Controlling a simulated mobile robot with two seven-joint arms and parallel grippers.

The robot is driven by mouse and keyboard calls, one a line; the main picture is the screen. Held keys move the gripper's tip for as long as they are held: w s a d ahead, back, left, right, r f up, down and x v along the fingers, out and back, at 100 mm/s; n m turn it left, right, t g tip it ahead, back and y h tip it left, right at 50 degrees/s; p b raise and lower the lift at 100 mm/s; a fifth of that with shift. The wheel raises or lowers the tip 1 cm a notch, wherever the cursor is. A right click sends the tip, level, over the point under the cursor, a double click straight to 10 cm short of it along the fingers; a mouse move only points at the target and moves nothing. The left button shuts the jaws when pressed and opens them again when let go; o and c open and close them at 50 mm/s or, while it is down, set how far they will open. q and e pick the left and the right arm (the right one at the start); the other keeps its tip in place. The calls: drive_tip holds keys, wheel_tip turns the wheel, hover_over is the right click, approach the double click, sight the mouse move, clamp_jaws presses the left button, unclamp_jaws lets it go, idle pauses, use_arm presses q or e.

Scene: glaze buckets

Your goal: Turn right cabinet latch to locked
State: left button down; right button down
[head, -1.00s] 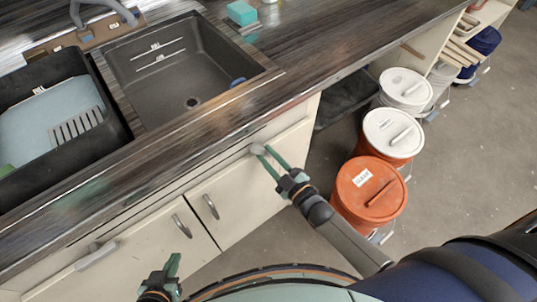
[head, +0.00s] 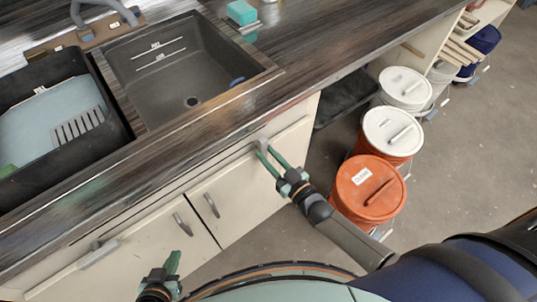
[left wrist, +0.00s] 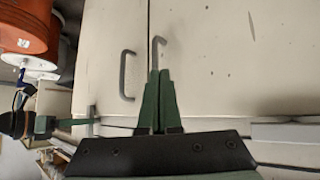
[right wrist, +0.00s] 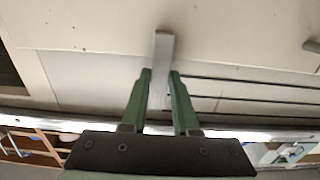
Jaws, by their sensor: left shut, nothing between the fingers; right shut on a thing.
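The right cabinet latch (right wrist: 163,62) is a grey bar at the top of the right cabinet door (head: 250,190). In the right wrist view it stands upright between my fingers, across the dark lines along the cabinet's top. It also shows in the head view (head: 263,144), partly hidden by my fingers. My right gripper (head: 264,155) is shut on the latch, its fingers on either side (right wrist: 160,82). My left gripper (head: 173,262) is shut and empty before the left door, and its closed fingers show in the left wrist view (left wrist: 159,80).
The left cabinet latch (head: 97,254) lies along the top of the left door. Two curved door handles (head: 211,204) stick out between the doors. The countertop edge (head: 200,155) runs just above. An orange-lidded bucket (head: 365,185) and white-lidded buckets (head: 392,130) stand at the right.

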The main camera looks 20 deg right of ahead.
drive_tip(key=shift+f, duration=0.1)
idle(0.3)
drive_tip(key=c, duration=0.7)
unclamp_jaws()
drive_tip(key=shift+o, duration=0.2)
drive_tip(key=shift+s, duration=0.1)
drive_tip(key=v, duration=1.2)
drive_tip(key=shift+s, duration=0.15)
drive_tip(key=s+f+m+g+h+p, duration=0.1)
drive_tip(key=s+f+m+g+h, duration=0.1)
drive_tip(key=s+g, duration=0.4)
drive_tip(key=shift+a+f+g+h+p, duration=0.4)
drive_tip(key=shift+f+g+h, duration=0.4)
drive_tip(key=shift+f+h, duration=0.1)
